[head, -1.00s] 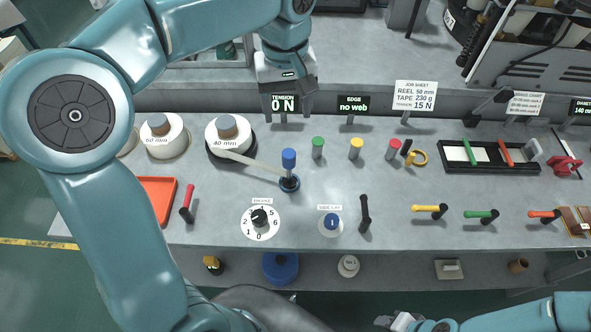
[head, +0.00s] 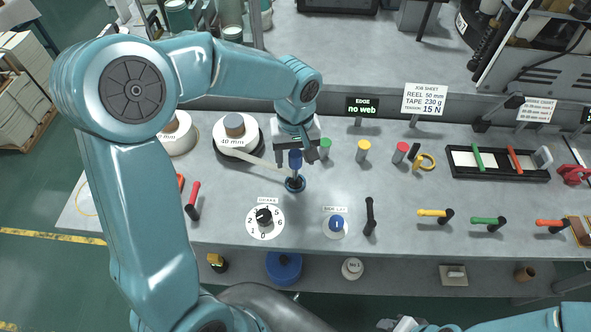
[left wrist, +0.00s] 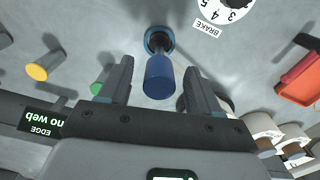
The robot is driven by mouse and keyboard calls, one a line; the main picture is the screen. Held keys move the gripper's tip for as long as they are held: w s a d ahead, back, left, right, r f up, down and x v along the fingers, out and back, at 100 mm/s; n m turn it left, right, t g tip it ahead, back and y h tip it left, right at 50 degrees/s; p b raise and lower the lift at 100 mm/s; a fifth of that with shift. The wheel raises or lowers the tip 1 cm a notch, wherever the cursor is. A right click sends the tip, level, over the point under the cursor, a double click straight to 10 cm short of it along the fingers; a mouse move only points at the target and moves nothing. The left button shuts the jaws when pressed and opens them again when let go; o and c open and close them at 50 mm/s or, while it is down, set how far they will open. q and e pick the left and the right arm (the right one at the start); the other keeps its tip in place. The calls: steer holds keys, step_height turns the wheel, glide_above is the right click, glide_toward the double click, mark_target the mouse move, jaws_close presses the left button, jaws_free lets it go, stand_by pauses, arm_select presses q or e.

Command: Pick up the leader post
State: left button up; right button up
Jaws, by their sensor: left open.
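The leader post, a blue upright cylinder (head: 295,160) on a dark round base (head: 295,184), stands on the bench. A pale strip runs to it from the 40 mm reel (head: 236,132). My left gripper (head: 296,155) is open above and around the top of the post. In the left wrist view the post (left wrist: 158,78) shows between the two open fingers (left wrist: 158,82), with a gap on each side. My right gripper (head: 403,324) is at the bottom edge, small and partly cut off.
Green (head: 325,148), yellow (head: 363,151) and red (head: 401,153) capped pegs stand to the right of the post. A brake dial (head: 265,221) and a blue knob (head: 336,223) are in front. A red lever (head: 193,200) stands to the left.

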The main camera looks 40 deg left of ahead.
arm_select(q)
steer(key=shift+f, duration=0.85)
jaws_close()
steer(key=shift+r, duration=0.1)
steer(key=shift+w, duration=0.1)
